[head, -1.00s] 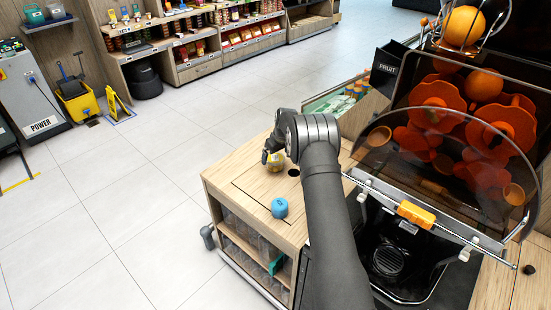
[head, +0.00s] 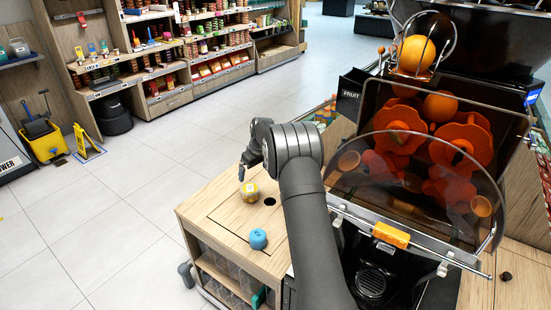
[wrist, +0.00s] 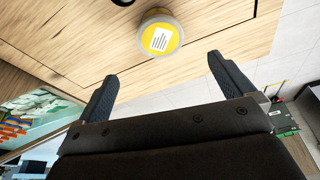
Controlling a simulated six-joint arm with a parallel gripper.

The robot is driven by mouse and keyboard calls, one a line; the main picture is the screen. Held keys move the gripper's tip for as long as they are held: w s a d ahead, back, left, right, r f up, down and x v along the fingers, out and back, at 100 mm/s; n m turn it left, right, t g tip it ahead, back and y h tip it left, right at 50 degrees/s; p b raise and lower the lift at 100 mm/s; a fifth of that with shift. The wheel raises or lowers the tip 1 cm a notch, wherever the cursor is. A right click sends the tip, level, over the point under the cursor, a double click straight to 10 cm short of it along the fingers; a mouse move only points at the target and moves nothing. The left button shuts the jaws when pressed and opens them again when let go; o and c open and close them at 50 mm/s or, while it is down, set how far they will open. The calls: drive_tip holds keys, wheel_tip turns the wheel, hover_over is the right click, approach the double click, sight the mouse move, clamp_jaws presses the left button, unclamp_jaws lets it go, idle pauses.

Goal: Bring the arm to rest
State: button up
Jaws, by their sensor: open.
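My gripper (wrist: 160,82) is open and empty in the wrist view, its two dark fingers spread apart. A container with a yellow top and a white label (wrist: 160,39) stands on the wooden counter beyond the fingertips, apart from them. In the head view my gripper (head: 243,170) is at the counter's far side, just above and beside the yellow container (head: 249,194). The fingers are small there and partly hidden by my wrist. My dark arm reaches across the counter's right part.
A blue-capped container (head: 258,238) stands on the wooden counter (head: 215,215), nearer than the yellow one. A round hole (head: 270,201) is in the counter top. The orange juicer (head: 440,150) stands to the right, with a clear curved cover. Open floor lies to the left.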

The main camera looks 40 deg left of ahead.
sight(250, 188)
drive_tip(key=x, duration=1.2)
drive_tip(key=shift+f, duration=0.2)
drive_tip(key=shift+r, duration=0.2)
drive_tip(key=w+v, duration=0.1)
drive_tip(key=v, duration=1.1)
drive_tip(key=x, duration=0.8)
drive_tip(key=s+x, duration=0.1)
drive_tip(key=x, duration=0.3)
drive_tip(key=shift+f, duration=0.25)
drive_tip(key=v, duration=0.3)
drive_tip(key=a+v, duration=0.1)
drive_tip(key=v, duration=0.1)
drive_tip(key=shift+w+r, duration=0.1)
drive_tip(key=shift+w, duration=0.1)
drive_tip(key=w+d+r, duration=0.4)
drive_tip(key=d+r, duration=0.3)
drive_tip(key=d, duration=0.4)
drive_tip(key=s+d+r+m, duration=0.3)
drive_tip(key=s+d+r, duration=0.2)
drive_tip(key=s+r, duration=0.4)
drive_tip(key=s+d+r+m+t, duration=0.1)
drive_tip(key=s+d+r, duration=0.4)
drive_tip(key=r, duration=1.2)
drive_tip(key=s+m, duration=0.1)
drive_tip(key=s, duration=0.3)
drive_tip(key=shift+s+m+h, duration=0.25)
drive_tip(key=shift+m+h, duration=0.15)
